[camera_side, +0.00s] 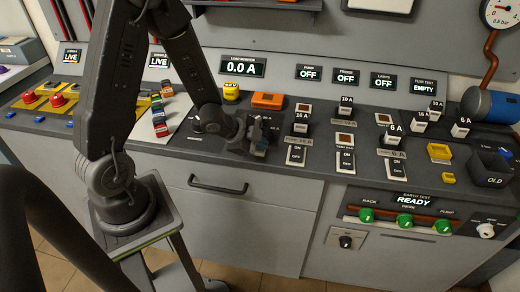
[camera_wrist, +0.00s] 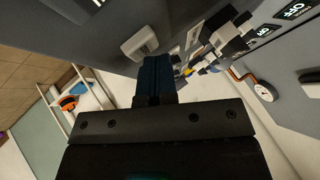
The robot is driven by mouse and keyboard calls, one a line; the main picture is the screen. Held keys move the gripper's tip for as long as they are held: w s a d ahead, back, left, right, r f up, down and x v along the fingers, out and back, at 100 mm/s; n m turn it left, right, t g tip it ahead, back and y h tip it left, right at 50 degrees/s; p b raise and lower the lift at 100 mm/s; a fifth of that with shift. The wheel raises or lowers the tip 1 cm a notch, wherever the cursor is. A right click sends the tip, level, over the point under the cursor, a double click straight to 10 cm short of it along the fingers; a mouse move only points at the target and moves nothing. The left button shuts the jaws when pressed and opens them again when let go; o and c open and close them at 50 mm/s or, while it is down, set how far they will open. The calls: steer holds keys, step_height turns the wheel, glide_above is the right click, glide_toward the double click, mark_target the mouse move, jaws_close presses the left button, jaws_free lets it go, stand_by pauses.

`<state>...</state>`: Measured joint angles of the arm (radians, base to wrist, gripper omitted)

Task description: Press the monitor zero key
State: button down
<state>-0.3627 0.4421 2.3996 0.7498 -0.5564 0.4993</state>
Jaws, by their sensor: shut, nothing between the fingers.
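The load monitor display (camera_side: 243,66) reads 0.0 A on the back panel. A yellow block (camera_side: 231,91) with a dark marking stands below it; the marking is too small to read. I cannot tell for sure which part is the zero key. My gripper (camera_side: 262,140) is shut and empty, low over the counter front, right of and nearer than the yellow block. In the wrist view its fingers (camera_wrist: 152,72) are together, beside a pale rounded block (camera_wrist: 140,43). I cannot tell whether they touch it. My gripper hides part of the counter beneath it.
An orange box (camera_side: 267,101) lies behind my gripper. White-topped switches and fuses (camera_side: 301,122) stand close to its right. Red, blue and green blocks (camera_side: 160,118) sit to its left. A drawer handle (camera_side: 218,185) projects below the counter edge.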

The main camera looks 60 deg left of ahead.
mark_target(260, 152)
steer(key=shift+r, duration=0.7)
steer(key=shift+r, duration=2.55)
